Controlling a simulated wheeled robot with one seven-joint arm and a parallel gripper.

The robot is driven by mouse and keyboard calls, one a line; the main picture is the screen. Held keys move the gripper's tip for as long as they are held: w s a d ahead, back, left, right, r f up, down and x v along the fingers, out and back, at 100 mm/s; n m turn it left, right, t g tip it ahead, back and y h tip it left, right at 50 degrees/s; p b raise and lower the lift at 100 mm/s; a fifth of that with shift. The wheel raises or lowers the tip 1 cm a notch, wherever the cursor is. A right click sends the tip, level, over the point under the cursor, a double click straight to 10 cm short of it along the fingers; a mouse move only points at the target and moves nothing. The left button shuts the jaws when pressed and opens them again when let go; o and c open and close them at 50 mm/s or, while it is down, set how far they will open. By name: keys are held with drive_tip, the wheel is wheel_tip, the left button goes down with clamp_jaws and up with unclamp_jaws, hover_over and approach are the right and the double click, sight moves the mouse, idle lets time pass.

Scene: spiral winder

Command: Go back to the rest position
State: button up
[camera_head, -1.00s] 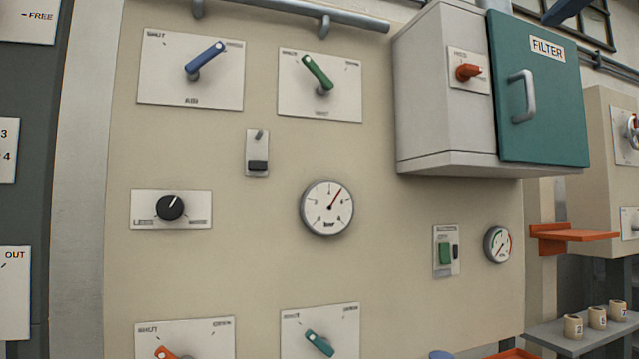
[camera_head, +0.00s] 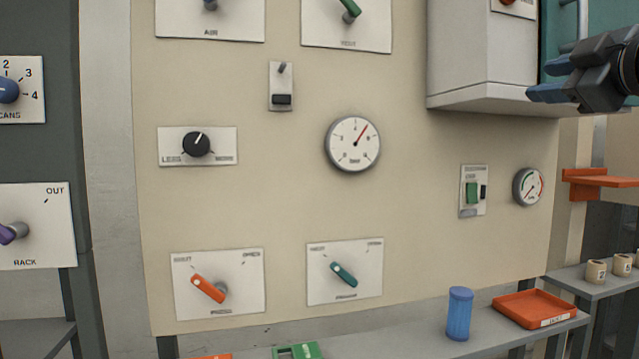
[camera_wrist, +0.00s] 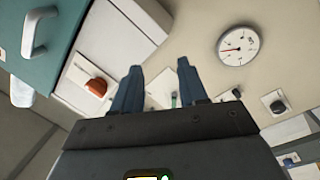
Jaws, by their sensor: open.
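My gripper (camera_head: 541,81) is at the upper right of the head view, in front of the teal-doored filter cabinet. Its two blue fingers are spread apart with nothing between them. In the wrist view my gripper (camera_wrist: 160,75) also shows open and empty. Beyond it there are the cabinet's teal door (camera_wrist: 70,45) with a grey handle and an orange knob (camera_wrist: 95,87) on a white plate. No contact with the cabinet can be made out.
The beige panel holds a round gauge (camera_head: 353,144), a black knob (camera_head: 196,144), an orange lever (camera_head: 208,288) and a teal lever (camera_head: 344,274). A blue cylinder (camera_head: 460,313) and an orange tray (camera_head: 534,308) stand on the grey shelf below. An orange bracket shelf (camera_head: 600,184) is at right.

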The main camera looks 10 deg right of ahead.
drive_tip(key=a+f+m, duration=0.2)
drive_tip(key=a+f, duration=0.1)
drive_tip(key=f, duration=0.7)
drive_tip(key=a+f+m, duration=0.3)
drive_tip(key=f, duration=0.8)
drive_tip(key=a+f+m, duration=0.2)
drive_tip(key=a+f, duration=0.1)
drive_tip(key=f, duration=0.7)
drive_tip(key=s+a+f+m+g, duration=0.1)
drive_tip(key=s+a+f+m, duration=0.1)
drive_tip(key=s+a+f, duration=0.35)
drive_tip(key=s+a+f+m+g, duration=0.1)
drive_tip(key=s+a+f, duration=0.2)
drive_tip(key=s+f, duration=0.55)
drive_tip(key=s+a+f, duration=0.2)
drive_tip(key=s, duration=0.7)
drive_tip(key=s+a+f+g+y, duration=0.1)
drive_tip(key=s+a+f, duration=0.1)
drive_tip(key=s, duration=0.7)
drive_tip(key=s+a+f+y, duration=0.1)
drive_tip(key=s+f, duration=0.1)
drive_tip(key=s, duration=0.7)
drive_tip(key=shift+s+a+n+g, duration=0.2)
drive_tip(key=shift+a+n+g, duration=0.1)
drive_tip(key=shift+a+g, duration=0.1)
